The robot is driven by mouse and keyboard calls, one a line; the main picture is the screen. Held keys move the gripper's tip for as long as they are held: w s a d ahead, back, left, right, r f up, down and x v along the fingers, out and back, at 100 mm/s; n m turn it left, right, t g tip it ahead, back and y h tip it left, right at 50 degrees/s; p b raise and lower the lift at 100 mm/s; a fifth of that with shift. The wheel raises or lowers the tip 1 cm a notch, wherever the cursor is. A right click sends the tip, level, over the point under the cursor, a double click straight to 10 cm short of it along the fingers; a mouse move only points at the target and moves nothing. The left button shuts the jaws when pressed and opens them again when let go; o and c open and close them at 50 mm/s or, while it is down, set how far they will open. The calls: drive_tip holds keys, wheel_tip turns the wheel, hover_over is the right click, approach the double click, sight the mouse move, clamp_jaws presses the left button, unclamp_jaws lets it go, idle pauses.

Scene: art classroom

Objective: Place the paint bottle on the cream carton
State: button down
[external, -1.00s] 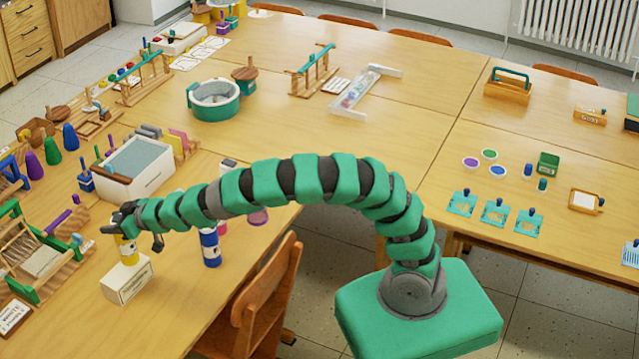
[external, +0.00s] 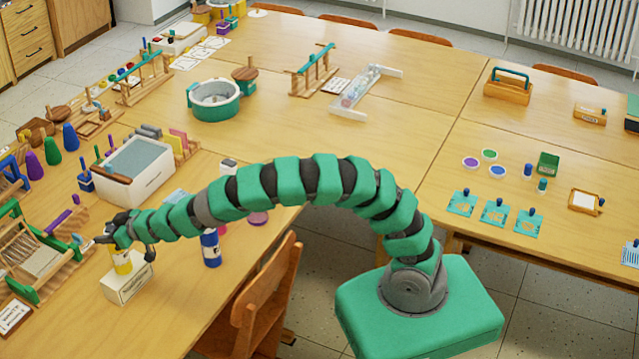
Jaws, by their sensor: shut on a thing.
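A yellow paint bottle (external: 121,262) with a white band is held upright in my gripper (external: 124,242), whose dark fingers are shut around its upper part. The cream carton (external: 127,287) lies on the near left table, with printing on its front side. The bottle's lower end appears at the back left part of the carton's top. I cannot tell whether it touches the top, hovers over it, or is just behind it. My gripper hides the bottle's top.
A blue bottle (external: 210,249) stands right of the carton, under my arm. A wooden rack with green ends (external: 40,262) is close on the left. A white box (external: 134,170) stands behind. A wooden chair (external: 262,300) is at the table's front edge.

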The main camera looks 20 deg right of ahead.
drive_tip(key=c, duration=0.7)
unclamp_jaws()
drive_tip(key=shift+r, duration=0.1)
drive_tip(key=shift+s+d+r, duration=0.25)
drive_tip(key=shift+s+d, duration=0.05)
drive_tip(key=shift+s, duration=0.05)
drive_tip(key=v, duration=1.1)
drive_tip(key=shift+f, duration=0.1)
drive_tip(key=shift+d, duration=0.1)
